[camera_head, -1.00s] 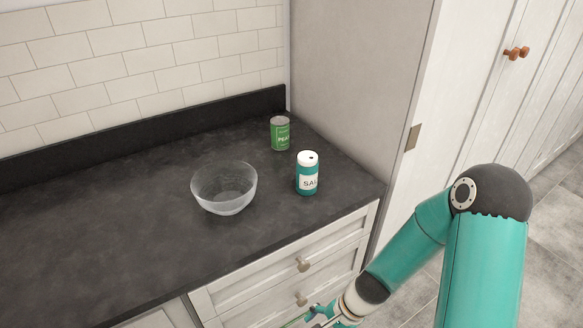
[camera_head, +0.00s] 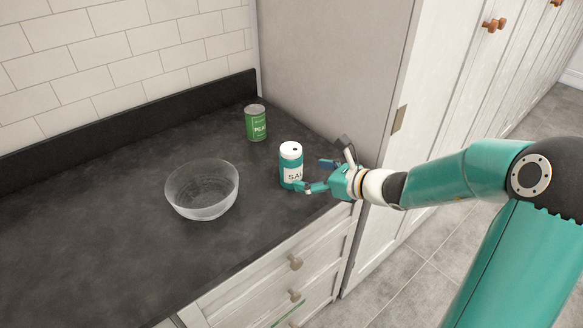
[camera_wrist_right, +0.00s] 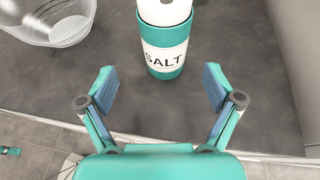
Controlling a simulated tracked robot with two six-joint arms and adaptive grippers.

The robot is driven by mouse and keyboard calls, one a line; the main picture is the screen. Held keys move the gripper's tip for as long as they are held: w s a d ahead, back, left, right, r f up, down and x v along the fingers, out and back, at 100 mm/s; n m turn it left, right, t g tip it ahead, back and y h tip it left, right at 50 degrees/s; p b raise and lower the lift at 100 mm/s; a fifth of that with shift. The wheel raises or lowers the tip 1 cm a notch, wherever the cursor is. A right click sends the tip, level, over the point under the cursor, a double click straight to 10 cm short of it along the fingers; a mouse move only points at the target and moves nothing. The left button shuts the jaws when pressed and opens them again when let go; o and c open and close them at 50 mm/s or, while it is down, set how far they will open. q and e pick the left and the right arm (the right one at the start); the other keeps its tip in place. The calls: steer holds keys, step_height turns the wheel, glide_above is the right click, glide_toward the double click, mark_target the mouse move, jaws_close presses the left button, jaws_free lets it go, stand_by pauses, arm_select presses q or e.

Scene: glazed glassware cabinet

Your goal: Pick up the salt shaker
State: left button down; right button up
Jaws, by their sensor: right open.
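The salt shaker (camera_head: 291,167) is a teal cylinder with a white top and a label reading SALT. It stands upright on the dark countertop near its right end. It also shows in the right wrist view (camera_wrist_right: 166,40), ahead of the fingers and roughly centred between them. My right gripper (camera_head: 318,176) is open and empty, just right of the shaker in the head view. In the right wrist view its two fingers (camera_wrist_right: 160,88) are spread, with bare counter between them and the shaker. My left gripper is not in view.
A clear glass bowl (camera_head: 202,190) stands left of the shaker. A green can of peas (camera_head: 256,123) stands behind it, near the back corner. A tall cabinet side (camera_head: 335,75) bounds the counter's right. The counter's left part is clear. Drawers (camera_head: 290,264) are below the front edge.

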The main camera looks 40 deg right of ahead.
mark_target(298, 171)
steer(key=x, duration=0.2)
steer(key=shift+w+a+f, duration=0.1)
steer(key=shift+w+a, duration=0.1)
steer(key=shift+w, duration=0.15)
steer(key=shift+w+f, duration=0.1)
steer(key=shift+w, duration=0.4)
steer(key=x, duration=0.1)
steer(key=p+x, duration=0.1)
steer(key=x, duration=0.2)
steer(key=shift+w+d, duration=0.2)
steer(key=shift+d, duration=0.05)
steer(key=c, duration=1.4)
